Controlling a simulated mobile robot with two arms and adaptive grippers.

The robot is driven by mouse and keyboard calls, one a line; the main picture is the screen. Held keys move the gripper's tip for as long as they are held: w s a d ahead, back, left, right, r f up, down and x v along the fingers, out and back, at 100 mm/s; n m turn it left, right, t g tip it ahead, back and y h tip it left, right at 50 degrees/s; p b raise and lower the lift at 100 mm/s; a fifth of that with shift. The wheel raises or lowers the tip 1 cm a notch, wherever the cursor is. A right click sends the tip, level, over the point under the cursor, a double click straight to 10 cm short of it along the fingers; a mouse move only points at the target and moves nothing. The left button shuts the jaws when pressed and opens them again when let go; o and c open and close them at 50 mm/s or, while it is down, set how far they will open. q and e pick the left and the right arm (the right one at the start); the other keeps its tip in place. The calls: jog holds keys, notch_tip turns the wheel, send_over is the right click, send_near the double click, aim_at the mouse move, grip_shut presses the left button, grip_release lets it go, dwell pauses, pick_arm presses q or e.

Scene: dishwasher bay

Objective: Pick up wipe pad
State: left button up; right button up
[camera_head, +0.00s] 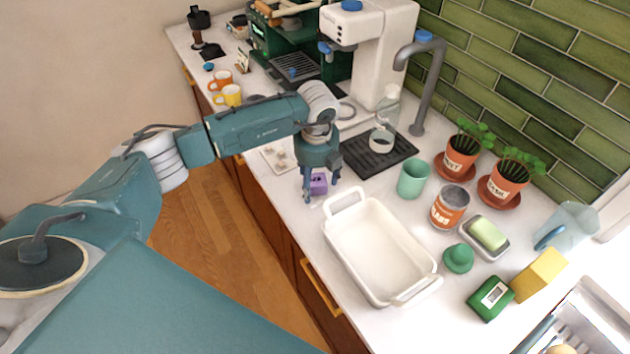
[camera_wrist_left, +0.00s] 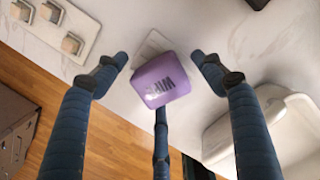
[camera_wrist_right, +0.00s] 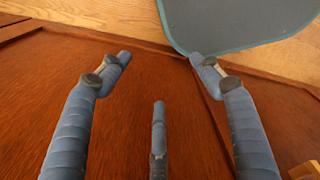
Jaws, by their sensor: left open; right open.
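The wipe pad (camera_wrist_left: 160,80) is a purple block with dark lettering. It lies on the white counter near the front edge, and in the head view the purple pad (camera_head: 319,184) is partly hidden by my left gripper. My left gripper (camera_head: 321,196) points down over it. In the left wrist view the fingers of this gripper (camera_wrist_left: 160,65) are spread open around the pad, with clear gaps at the left and right fingertips. My right gripper (camera_wrist_right: 160,65) is open and empty in the right wrist view, in front of a brown wooden cabinet face.
A white dish tub (camera_head: 378,250) stands just right of the pad; its rim (camera_wrist_left: 262,105) shows in the left wrist view. A black drip mat (camera_head: 378,155) lies behind. A small white tray (camera_wrist_left: 52,22) with several blocks is left. A green cup (camera_head: 413,179) stands behind the tub.

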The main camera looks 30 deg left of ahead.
aim_at(315, 179)
pick_arm(q)
jog(key=shift+c, duration=1.2)
jog(key=c, duration=0.9)
pick_arm(e)
jog(key=shift+s+f, duration=0.1)
jog(key=shift+s, duration=0.85)
pick_arm(q)
jog(key=shift+c, duration=0.2)
pick_arm(e)
jog(key=shift+w, duration=0.1)
pick_arm(q)
jog(key=shift+r, duration=0.1)
jog(key=shift+w+r+b, duration=0.1)
jog(key=shift+r+b, duration=0.25)
jog(key=shift+r, duration=0.25)
notch_tip(315, 179, up, 18)
jog(key=b, duration=0.4)
jog(key=shift+b, duration=0.35)
jog(key=shift+r, duration=0.3)
pick_arm(e)
jog(key=f, duration=0.5)
jog(key=shift+w+f, duration=0.2)
